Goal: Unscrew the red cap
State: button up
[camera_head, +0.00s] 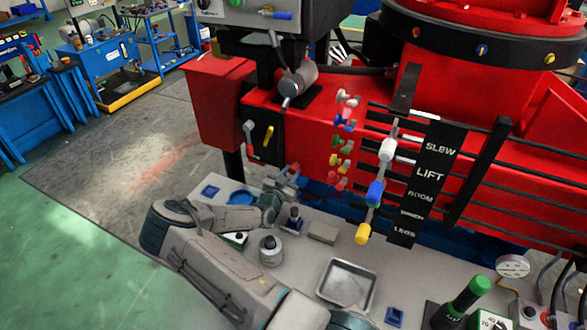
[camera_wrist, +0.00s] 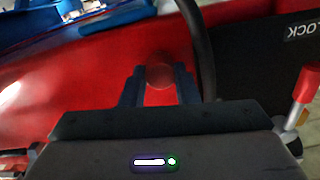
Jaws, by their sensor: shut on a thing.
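The red cap (camera_wrist: 159,72) shows in the wrist view as a dull red round shape between my two dark fingers, against a red panel. My gripper (camera_wrist: 159,88) is shut on it, with one finger on each side. In the head view my gripper (camera_head: 288,175) reaches to the lower front of the red crane body (camera_head: 222,100). The cap is small and mostly hidden by my gripper there. How far the cap is turned on its thread cannot be told.
A grey bench top (camera_head: 315,262) below my gripper carries a metal tray (camera_head: 347,284), a grey round pot (camera_head: 271,250) and a beige block (camera_head: 322,231). Levers with coloured knobs (camera_head: 375,193) stand to the right. A dark hose (camera_wrist: 198,45) runs close beside my right finger.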

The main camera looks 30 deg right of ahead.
jog(key=n, duration=0.2)
jog(key=shift+s+f+n, duration=0.1)
jog(key=shift+f+n, duration=0.05)
jog(key=shift+n, duration=0.25)
jog(key=o, duration=1.1)
jog(key=shift+c, duration=0.6)
jog(key=shift+r, duration=0.2)
